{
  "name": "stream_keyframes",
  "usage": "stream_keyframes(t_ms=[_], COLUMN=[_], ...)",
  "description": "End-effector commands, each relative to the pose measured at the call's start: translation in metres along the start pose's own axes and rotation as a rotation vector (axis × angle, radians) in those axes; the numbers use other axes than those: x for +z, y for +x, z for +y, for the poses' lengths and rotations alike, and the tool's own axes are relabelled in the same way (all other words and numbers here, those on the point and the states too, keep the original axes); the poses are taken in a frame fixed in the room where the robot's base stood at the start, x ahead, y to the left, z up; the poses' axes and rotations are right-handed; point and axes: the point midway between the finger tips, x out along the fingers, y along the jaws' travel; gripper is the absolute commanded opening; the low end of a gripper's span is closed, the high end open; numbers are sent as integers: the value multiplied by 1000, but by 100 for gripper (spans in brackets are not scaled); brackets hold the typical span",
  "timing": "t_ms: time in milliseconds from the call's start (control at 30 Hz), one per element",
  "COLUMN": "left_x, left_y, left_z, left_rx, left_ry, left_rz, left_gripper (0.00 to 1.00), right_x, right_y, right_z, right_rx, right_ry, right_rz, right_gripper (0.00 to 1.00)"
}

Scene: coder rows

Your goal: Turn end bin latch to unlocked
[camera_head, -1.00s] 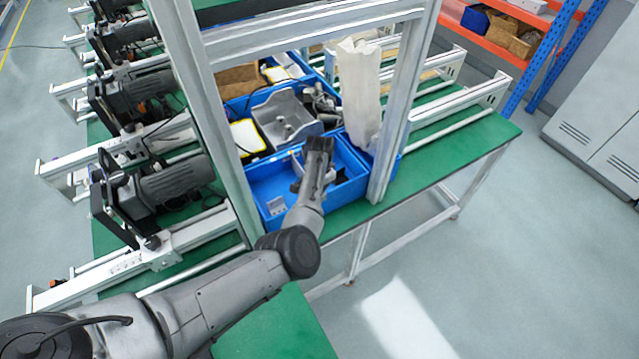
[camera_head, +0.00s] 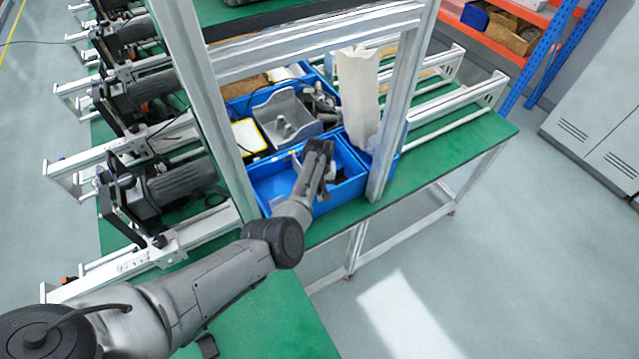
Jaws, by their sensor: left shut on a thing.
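A blue end bin (camera_head: 340,192) stands on the green table inside the aluminium frame. My left gripper (camera_head: 314,160) reaches over this bin, with its fingers near the bin's far wall. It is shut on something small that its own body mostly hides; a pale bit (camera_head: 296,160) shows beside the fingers. I cannot make out the latch or its position. My right gripper is not in view.
Aluminium frame posts (camera_head: 385,150) stand on both sides of the bin. Other blue bins behind hold a grey moulded part (camera_head: 286,118) and small items. A pale tall bag (camera_head: 358,95) stands at right. Motor units (camera_head: 180,185) line the left.

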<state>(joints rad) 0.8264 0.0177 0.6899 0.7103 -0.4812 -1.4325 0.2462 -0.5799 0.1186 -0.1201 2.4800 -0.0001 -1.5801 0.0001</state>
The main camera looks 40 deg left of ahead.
Motion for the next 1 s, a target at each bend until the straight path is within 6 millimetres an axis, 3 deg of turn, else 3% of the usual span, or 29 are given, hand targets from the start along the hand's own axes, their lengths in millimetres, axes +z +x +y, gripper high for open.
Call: stream_keyframes(t_ms=[500,1000], left_x=[-1,-1], left_y=[-1,-1], left_z=[0,0], left_rx=[0,0], left_ry=[-400,-535], left_rz=[2,3], left_gripper=[0,0], right_x=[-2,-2], right_y=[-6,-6], right_z=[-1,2], right_rx=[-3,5], right_ry=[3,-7], right_rz=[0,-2], right_gripper=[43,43])
